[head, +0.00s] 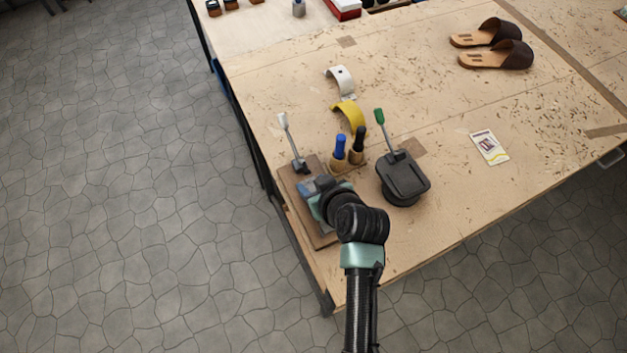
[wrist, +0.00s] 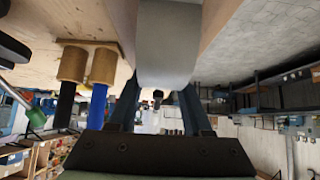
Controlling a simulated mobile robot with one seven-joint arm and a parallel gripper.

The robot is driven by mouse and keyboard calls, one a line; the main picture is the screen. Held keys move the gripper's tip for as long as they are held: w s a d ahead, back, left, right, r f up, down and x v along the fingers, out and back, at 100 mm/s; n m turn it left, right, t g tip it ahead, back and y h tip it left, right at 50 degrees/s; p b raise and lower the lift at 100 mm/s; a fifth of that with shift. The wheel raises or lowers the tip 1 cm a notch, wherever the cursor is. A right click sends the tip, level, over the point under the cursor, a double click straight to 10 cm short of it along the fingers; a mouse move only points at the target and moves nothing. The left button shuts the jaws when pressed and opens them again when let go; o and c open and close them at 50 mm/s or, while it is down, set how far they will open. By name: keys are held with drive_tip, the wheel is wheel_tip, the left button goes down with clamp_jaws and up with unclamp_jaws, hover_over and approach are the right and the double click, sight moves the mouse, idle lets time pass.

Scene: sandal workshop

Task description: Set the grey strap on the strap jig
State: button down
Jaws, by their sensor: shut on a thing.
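My gripper (wrist: 160,88) is shut on the grey strap (wrist: 167,42), a wide smooth band that fills the space between the fingers at the top of the wrist view. In the head view my arm reaches over a brown board with a white-handled lever, which looks like the strap jig (head: 325,240). My gripper is above this board and hides much of it. A small blue-grey patch shows beside the gripper there; I cannot tell whether it is strap or jig. Whether the strap touches the jig is hidden.
Right of the board stands a black device (head: 403,180) with a green-handled lever. Behind are blue- and black-handled tools (head: 340,147) in wooden holders, a yellow strap (head: 349,115) and a white strap (head: 341,79). A card (head: 489,147) and brown sandals (head: 497,56) lie right. The table's left edge is close.

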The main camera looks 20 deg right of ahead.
drive_tip(key=c, duration=0.8)
unclamp_jaws()
drive_tip(key=shift+f, duration=0.2)
drive_tip(key=o, duration=0.5)
drive_tip(key=shift+c, duration=0.2)
drive_tip(key=shift+r, duration=0.1)
drive_tip(key=shift+r, duration=0.15)
drive_tip(key=b+v, duration=0.1)
drive_tip(key=v, duration=1.1)
drive_tip(key=shift+w+a, duration=0.1)
